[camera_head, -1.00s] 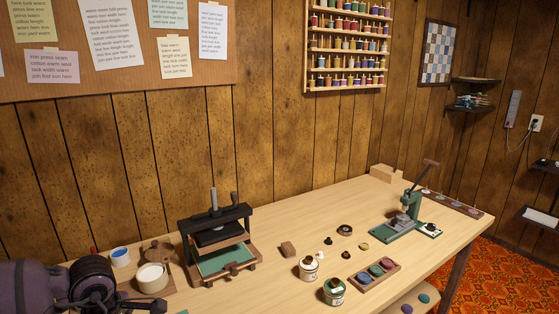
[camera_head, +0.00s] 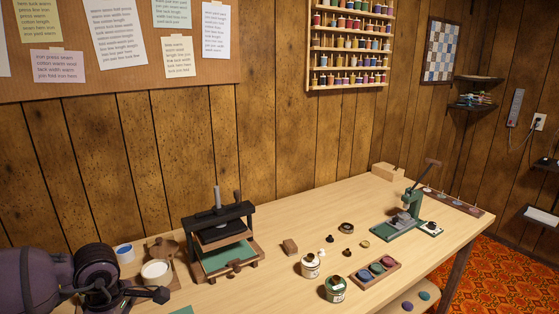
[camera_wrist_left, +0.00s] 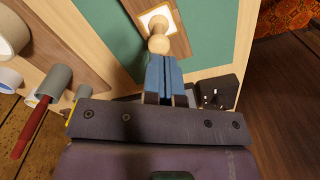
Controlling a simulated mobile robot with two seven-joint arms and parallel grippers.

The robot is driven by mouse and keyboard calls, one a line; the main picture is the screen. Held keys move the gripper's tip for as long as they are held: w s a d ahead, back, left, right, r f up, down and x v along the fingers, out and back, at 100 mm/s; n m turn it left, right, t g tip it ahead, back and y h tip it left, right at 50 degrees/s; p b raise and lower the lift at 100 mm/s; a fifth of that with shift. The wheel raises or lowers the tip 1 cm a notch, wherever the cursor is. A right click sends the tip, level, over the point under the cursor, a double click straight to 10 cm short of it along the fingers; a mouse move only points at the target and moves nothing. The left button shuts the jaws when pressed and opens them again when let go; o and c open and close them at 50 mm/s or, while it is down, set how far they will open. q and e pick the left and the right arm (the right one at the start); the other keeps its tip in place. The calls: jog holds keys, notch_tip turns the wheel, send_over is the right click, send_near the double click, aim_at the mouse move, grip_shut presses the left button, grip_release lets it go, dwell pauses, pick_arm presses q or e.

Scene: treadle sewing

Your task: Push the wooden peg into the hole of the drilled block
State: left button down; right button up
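In the left wrist view, the light wooden peg (camera_wrist_left: 158,43) has a rounded head close to my fingertips. Its narrower shaft runs away from me to a white-faced patch on a brown wooden block (camera_wrist_left: 182,44), probably the drilled block. How deep the peg sits in the hole cannot be told. My left gripper (camera_wrist_left: 161,62) has its blue fingers together, with no clear gap; their tips are at or just behind the peg head. In the head view my left arm is at the lower left, and the peg and this block cannot be made out. My right gripper is not in view.
A dark press (camera_head: 220,215) stands near my left arm, with a white-topped jar (camera_head: 157,272) and a blue-topped pot (camera_head: 125,253). A green hand press (camera_head: 405,225) stands right.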

pick_arm(q)
jog(key=shift+r+p, duration=0.7)
jog(key=shift+r, duration=1.2)
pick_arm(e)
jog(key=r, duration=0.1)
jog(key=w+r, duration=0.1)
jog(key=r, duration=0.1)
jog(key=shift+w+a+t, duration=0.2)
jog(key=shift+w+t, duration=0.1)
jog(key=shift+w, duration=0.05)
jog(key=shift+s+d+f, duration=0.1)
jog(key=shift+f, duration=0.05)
